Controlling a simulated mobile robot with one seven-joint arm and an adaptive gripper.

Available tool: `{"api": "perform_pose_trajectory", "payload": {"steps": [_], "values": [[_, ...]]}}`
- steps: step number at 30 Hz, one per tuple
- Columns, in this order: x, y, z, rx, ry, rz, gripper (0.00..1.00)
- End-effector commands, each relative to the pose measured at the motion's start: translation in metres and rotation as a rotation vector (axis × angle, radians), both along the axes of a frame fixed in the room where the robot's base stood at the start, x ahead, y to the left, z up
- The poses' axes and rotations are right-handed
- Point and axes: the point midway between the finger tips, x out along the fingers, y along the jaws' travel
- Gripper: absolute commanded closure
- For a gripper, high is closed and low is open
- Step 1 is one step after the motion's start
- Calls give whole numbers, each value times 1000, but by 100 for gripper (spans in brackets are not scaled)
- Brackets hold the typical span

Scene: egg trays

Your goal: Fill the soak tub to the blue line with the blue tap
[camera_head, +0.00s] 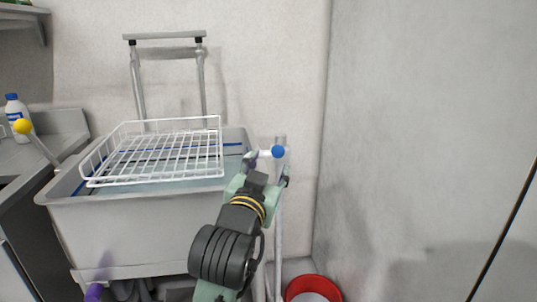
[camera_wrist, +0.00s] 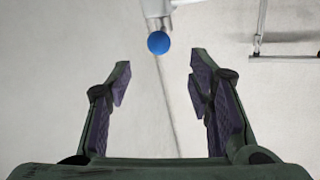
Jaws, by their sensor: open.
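The soak tub (camera_head: 150,222) is a grey basin at the left in the head view. A blue line (camera_head: 232,145) runs along its inside wall, partly hidden by the rack. The blue tap (camera_head: 278,151) has a round blue end on a white body, at the tub's right side. It also shows in the wrist view (camera_wrist: 158,43), beyond the fingertips and between them, a little left of the middle. My gripper (camera_wrist: 160,75) is open and empty, its fingers apart from the tap. In the head view my gripper (camera_head: 268,174) is just below the tap.
A white wire rack (camera_head: 160,152) sits across the top of the tub. A yellow-knobbed lever (camera_head: 22,127) rises at the tub's left. A white bottle (camera_head: 17,112) stands on the left counter. A red bucket (camera_head: 315,287) is on the floor at lower right. A wall is close on the right.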

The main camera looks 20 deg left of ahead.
Motion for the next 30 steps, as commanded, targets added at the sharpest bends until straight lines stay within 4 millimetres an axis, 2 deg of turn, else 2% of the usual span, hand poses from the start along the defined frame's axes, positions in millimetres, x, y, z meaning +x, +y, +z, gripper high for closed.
{"api": "perform_pose_trajectory", "payload": {"steps": [1, 6, 11, 14, 24, 30], "values": [[-4, 6, 0, 0, 4, -12, 53], [-8, 8, -5, -19, 9, -66, 53], [-2, 8, -5, -27, 10, -83, 53], [12, 9, -5, -28, 11, -84, 53], [74, 15, -4, -26, 13, -82, 53], [95, 17, -5, -25, 9, -81, 53]]}}
